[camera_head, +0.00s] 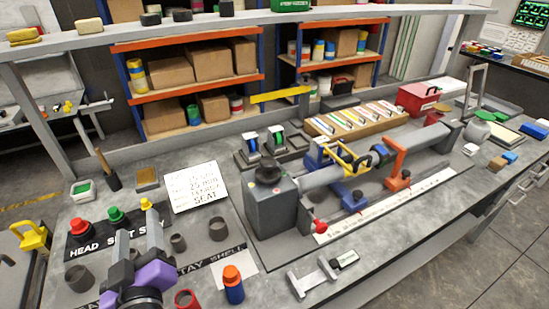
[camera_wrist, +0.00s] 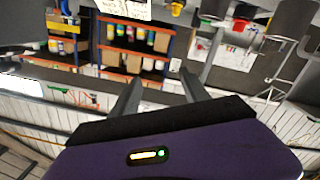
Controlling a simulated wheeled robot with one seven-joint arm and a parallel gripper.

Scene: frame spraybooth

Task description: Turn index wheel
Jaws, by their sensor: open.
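A grey box-shaped headstock (camera_head: 271,209) stands on the bench, with a dark round wheel-like knob (camera_head: 268,175) on top. This may be the index wheel, but I cannot tell for sure. A long grey tube (camera_head: 340,170) runs from the headstock to the right through blue, yellow and orange supports. My gripper (camera_head: 140,245), with a purple body, is at the lower left over the bench, to the left of the headstock and apart from it. In the wrist view my gripper (camera_wrist: 162,88) has its two fingers apart with nothing between them. The headstock is not clearly seen there.
A white note card (camera_head: 195,186) lies left of the headstock. Red, green and yellow capped pieces (camera_head: 116,214) and dark cups (camera_head: 178,243) stand near my gripper. A blue bottle with an orange cap (camera_head: 233,287) and a caliper (camera_head: 322,275) are at the front.

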